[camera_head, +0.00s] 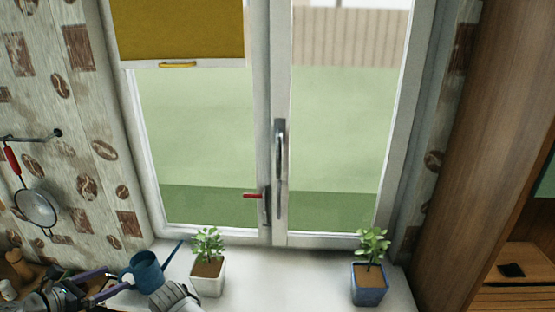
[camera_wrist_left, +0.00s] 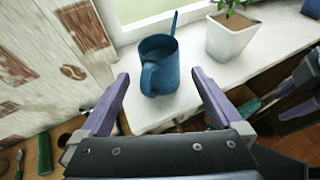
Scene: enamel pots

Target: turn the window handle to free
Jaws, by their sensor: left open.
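The window's long silver handle (camera_head: 280,150) sits upright on the middle frame, its grip pointing down. A smaller lever with a red grip (camera_head: 253,196) is lower on the left sash, its grip pointing left. My left gripper (camera_head: 118,282) is open and empty at the lower left, well away from both. A blue watering can (camera_head: 145,272) stands on the sill by its fingertips; the left wrist view shows the can (camera_wrist_left: 160,66) ahead, between the lines of the spread fingers, not gripped. Part of my right gripper seems to show at that view's right edge, its jaws unclear.
A plant in a white pot (camera_head: 208,275) stands right of the can, and one in a blue pot (camera_head: 369,282) at the sill's right. The sill (camera_head: 290,280) between them is clear. A yellow blind (camera_head: 180,30) covers the upper left pane. A strainer (camera_head: 37,207) hangs left.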

